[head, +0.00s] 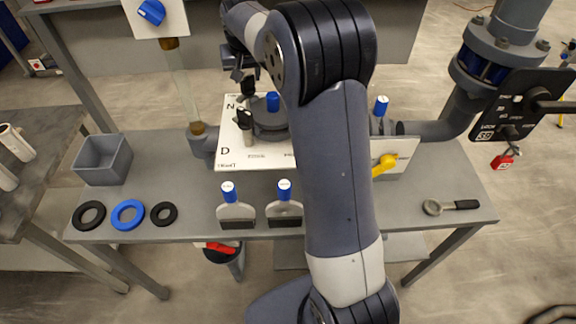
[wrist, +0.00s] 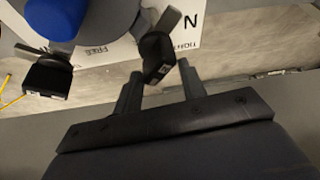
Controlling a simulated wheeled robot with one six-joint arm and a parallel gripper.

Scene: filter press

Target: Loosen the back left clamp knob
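The round grey press lid (head: 268,122) sits on a white label plate (head: 228,150) at the table's back, with a blue knob (head: 273,101) on top. The back left clamp knob (head: 248,86) is black and stands near the "N" label; in the wrist view it shows as a black knob (wrist: 157,56). The front left clamp knob (head: 244,117) is also black, near "D". My gripper (wrist: 160,80) is open, fingers apart, with the back left knob in line with the gap. I cannot tell whether a finger touches it. My arm hides the lid's right side.
A yellow valve handle (head: 384,165) and a large pipe (head: 450,115) stand to the right. A glass tube (head: 183,85) rises at the left.

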